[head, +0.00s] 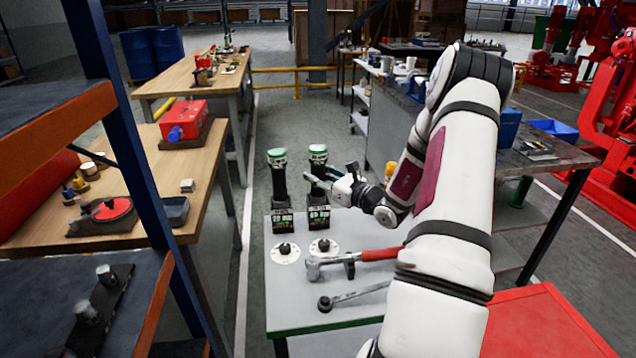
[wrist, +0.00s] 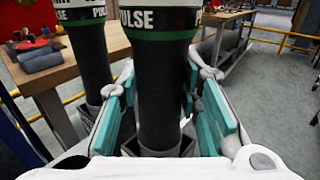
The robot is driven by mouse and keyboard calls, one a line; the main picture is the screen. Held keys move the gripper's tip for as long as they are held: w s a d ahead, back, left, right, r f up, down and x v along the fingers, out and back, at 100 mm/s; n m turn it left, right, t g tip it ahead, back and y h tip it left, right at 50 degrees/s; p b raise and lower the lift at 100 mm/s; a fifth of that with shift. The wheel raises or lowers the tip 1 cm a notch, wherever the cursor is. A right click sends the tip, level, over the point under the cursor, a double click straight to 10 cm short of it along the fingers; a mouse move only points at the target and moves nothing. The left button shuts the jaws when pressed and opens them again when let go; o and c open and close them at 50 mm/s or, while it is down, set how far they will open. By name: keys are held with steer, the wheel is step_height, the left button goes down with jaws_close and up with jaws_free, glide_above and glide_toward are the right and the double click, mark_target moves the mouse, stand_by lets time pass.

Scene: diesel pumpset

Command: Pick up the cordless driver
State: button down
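Two cordless drivers with green-and-black heads stand upright on a light grey cart top (head: 300,318). The left driver (head: 278,182) stands apart from my gripper; its dark handle is at the left in the wrist view (wrist: 88,68). The right driver (head: 318,153) has its black handle (wrist: 156,90) between my teal finger pads in the wrist view. My gripper (head: 321,174) reaches in from the right at handle height. Its pads stand on both sides of the handle, with a visible gap at the right pad. The fingers partly hide the right driver's handle in the head view.
In front of the drivers lie two round white plates with dark knobs (head: 284,252), a red-handled tool (head: 378,254) and a ratchet-like tool (head: 350,295). A wooden workbench (head: 145,185) is at left, and a blue-posted shelf (head: 125,140) is nearer. A grey bench (head: 540,165) is at right.

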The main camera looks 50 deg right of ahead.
steer(key=shift+r, duration=0.1)
step_height(320, 180, up, 18)
steer(key=shift+f+p, duration=0.1)
steer(key=shift+p, duration=0.4)
stand_by(0.4)
